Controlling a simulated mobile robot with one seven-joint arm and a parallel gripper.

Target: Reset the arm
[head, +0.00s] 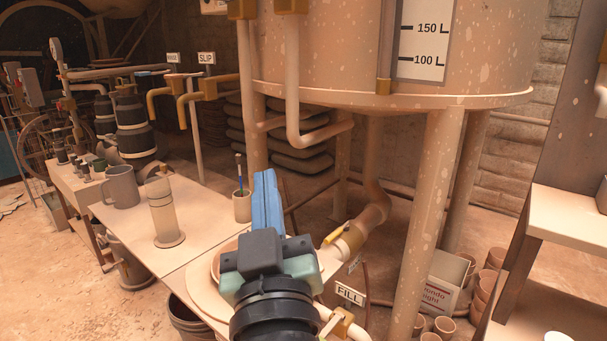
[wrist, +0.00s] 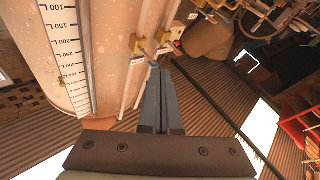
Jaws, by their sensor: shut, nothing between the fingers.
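My gripper (head: 265,175) stands in the lower middle of the head view, its blue fingers pressed together and pointing up and away. It is shut and empty. In the wrist view the shut fingers (wrist: 154,68) point toward the large tank and its pipes, with nothing between the tips. My wrist hides part of a round dish on the table in the head view. The fingers appear in front of the floor beneath the tank; how far they are from the tank's pipes I cannot tell.
The large tank (head: 340,55) on legs fills the upper middle. A yellow-handled valve (head: 338,236) and FILL sign (head: 350,294) are right of my gripper. The table (head: 130,222) holds a grey mug (head: 122,187), a glass cylinder (head: 163,210) and a brush cup (head: 242,206). A shelf (head: 570,215) stands right.

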